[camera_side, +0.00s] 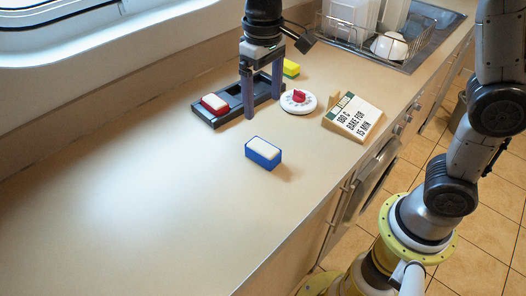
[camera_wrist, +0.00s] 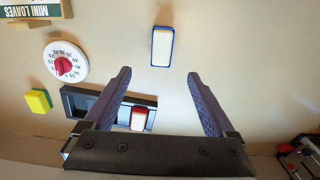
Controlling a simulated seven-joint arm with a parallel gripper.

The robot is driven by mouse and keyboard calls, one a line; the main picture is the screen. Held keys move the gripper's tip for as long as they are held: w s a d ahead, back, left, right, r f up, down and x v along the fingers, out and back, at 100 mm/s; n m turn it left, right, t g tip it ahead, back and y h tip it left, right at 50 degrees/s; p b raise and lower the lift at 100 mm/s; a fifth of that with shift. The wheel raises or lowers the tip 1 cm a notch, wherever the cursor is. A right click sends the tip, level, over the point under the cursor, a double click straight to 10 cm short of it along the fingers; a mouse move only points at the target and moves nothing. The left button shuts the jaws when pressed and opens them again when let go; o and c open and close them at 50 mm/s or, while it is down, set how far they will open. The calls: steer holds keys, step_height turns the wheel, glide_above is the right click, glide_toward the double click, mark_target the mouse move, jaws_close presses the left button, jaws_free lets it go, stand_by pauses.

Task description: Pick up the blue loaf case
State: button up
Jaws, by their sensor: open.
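The blue loaf case (camera_side: 263,153) stands on the worktop in front of the dark tray, with a pale filling level near its rim. It also shows upright in the wrist view (camera_wrist: 162,47), beyond my fingertips and between their lines. My gripper (camera_side: 262,112) is open and empty, its two fingers pointing down over the dark tray in the side view. In the wrist view my gripper (camera_wrist: 158,75) is apart from the blue case. A red loaf case (camera_side: 215,104) with pale filling sits in the left part of the dark tray (camera_side: 236,110).
A white dial timer with a red knob (camera_side: 299,101) lies right of the tray. A tilted recipe sign (camera_side: 352,118) stands farther right. A yellow-green block (camera_side: 291,69) is behind. A dish rack (camera_side: 365,32) is at the back. The worktop left and front is clear.

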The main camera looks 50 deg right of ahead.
mark_target(263, 146)
steer(key=f, duration=1.3)
steer(key=shift+s+a+f, duration=0.15)
steer(key=shift+a+f, duration=0.05)
steer(key=shift+f, duration=0.2)
jaws_close()
